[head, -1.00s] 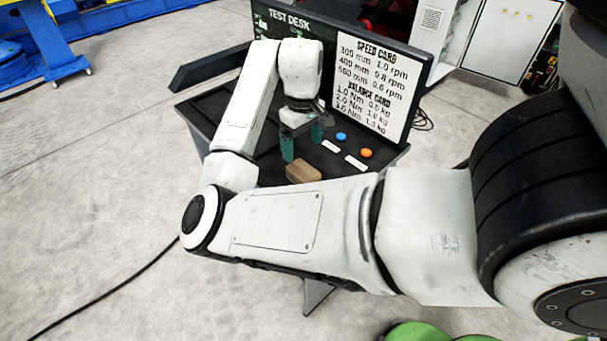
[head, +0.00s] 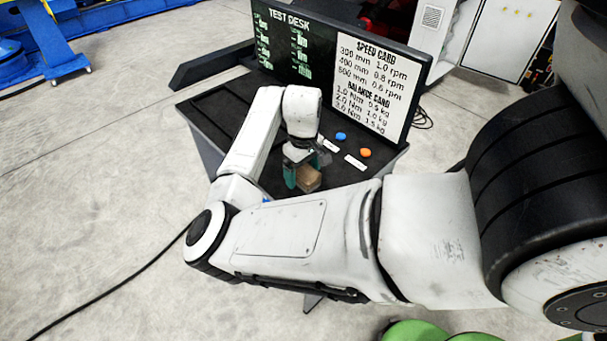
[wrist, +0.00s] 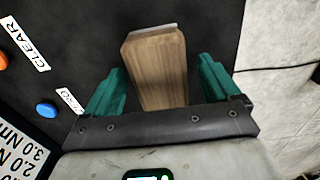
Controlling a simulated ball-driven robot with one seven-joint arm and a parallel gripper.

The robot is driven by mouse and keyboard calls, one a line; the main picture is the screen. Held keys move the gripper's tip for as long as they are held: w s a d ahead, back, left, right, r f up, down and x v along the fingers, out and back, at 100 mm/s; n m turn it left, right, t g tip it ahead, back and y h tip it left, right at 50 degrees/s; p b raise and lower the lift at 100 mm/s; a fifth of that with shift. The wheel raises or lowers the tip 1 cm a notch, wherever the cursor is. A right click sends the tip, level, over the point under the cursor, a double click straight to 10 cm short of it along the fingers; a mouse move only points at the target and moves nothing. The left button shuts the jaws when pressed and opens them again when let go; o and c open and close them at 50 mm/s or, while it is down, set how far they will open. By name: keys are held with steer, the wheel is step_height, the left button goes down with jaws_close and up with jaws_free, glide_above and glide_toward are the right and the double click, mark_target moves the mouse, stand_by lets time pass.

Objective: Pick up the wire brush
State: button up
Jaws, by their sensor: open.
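The wire brush shows as a wooden block (wrist: 157,68) in the wrist view, with a thin pale strip along its far end; its bristles cannot be made out. In the head view the brush (head: 308,179) lies on the dark desk top, partly hidden by my gripper and arm. My gripper (wrist: 157,85) is open, with one green finger on each side of the block. Gaps show between the fingers and the wood. In the head view my gripper (head: 305,172) is low over the desk at the brush.
The desk (head: 215,105) has an upright panel (head: 375,85) with printed cards behind my gripper. A blue button (head: 341,136) and an orange button (head: 365,153) with white labels sit to the right of it. A dark tray area at the desk's left is clear.

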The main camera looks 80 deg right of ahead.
steer(key=shift+c, duration=0.3)
steer(key=c, duration=1.1)
steer(key=shift+r, duration=0.85)
steer(key=s+a+r, duration=0.2)
steer(key=s+r, duration=0.1)
steer(key=s, duration=0.1)
steer(key=s+a+r, duration=0.3)
steer(key=s+r, duration=0.1)
steer(key=s+a+r, duration=0.2)
steer(key=s+r, duration=0.2)
steer(key=shift+a+r, duration=0.2)
